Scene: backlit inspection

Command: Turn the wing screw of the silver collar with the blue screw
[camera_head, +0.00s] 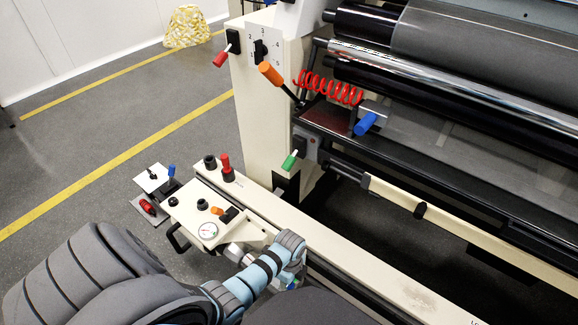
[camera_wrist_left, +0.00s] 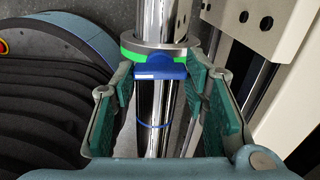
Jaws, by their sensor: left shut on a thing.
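In the left wrist view the silver collar (camera_wrist_left: 160,46) sits around a bright chrome shaft (camera_wrist_left: 154,18). A green band shows along the collar's lower edge. The blue wing screw (camera_wrist_left: 160,71) is on the near side of the collar. My left gripper (camera_wrist_left: 160,78) has its teal-padded fingers on either side of the wing screw and is shut on it. The fingers hide the screw's side edges. In the head view my left gripper (camera_head: 290,250) is low beside the cream rail, and the collar cannot be made out there. My right gripper is not in view.
The roller machine (camera_head: 460,100) fills the right side, with orange, green and blue handles.

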